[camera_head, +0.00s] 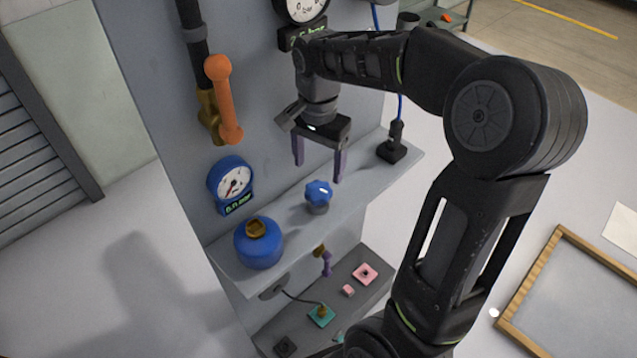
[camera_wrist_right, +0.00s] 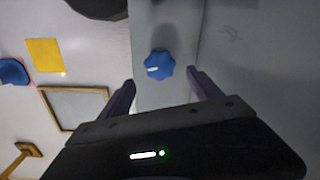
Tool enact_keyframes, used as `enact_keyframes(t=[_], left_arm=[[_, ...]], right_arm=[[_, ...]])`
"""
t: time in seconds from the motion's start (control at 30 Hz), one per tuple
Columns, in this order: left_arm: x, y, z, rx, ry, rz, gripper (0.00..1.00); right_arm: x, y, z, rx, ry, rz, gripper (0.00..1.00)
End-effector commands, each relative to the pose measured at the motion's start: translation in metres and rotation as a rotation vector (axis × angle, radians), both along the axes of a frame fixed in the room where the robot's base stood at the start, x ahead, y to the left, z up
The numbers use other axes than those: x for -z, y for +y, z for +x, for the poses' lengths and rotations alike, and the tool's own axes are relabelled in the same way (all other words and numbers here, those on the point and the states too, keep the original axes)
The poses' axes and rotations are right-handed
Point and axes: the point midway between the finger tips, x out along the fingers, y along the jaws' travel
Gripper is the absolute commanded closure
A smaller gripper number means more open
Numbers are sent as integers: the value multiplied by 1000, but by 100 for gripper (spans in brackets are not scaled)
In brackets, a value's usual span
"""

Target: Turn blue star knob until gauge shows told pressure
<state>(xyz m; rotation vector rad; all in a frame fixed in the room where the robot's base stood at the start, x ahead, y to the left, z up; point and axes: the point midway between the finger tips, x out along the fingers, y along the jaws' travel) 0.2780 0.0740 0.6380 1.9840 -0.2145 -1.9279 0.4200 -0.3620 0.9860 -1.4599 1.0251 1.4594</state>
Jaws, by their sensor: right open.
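The blue star knob (camera_head: 319,192) sits on a grey base on the upper shelf of the panel. It has a white mark on it and also shows in the right wrist view (camera_wrist_right: 159,64), ahead of and between the fingers. My right gripper (camera_head: 319,172) is open and empty, its two purple fingers pointing down above and behind the knob, apart from it. The blue-rimmed gauge (camera_head: 234,184) is on the panel left of the knob, with a red needle and a green readout below that is hard to read. My left gripper is in neither view.
A blue pot with a brass top (camera_head: 259,245) stands left of the knob on the shelf (camera_head: 285,215). A black plug-like part (camera_head: 392,150) stands at its right end. An orange-handled valve (camera_head: 223,98) is above the gauge. The lower shelf (camera_head: 330,300) holds small pink and green pieces.

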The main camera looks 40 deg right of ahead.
Motion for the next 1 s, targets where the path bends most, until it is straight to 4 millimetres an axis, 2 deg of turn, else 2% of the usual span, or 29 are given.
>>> enact_keyframes(t=[0.4,0.5,0.83,1.0], left_arm=[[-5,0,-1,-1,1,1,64],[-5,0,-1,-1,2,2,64],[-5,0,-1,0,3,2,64],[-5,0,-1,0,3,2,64]], right_arm=[[59,0,-1,0,4,1,26],[67,0,0,0,1,1,26],[71,0,0,0,0,0,27],[71,0,0,0,0,0,41]])
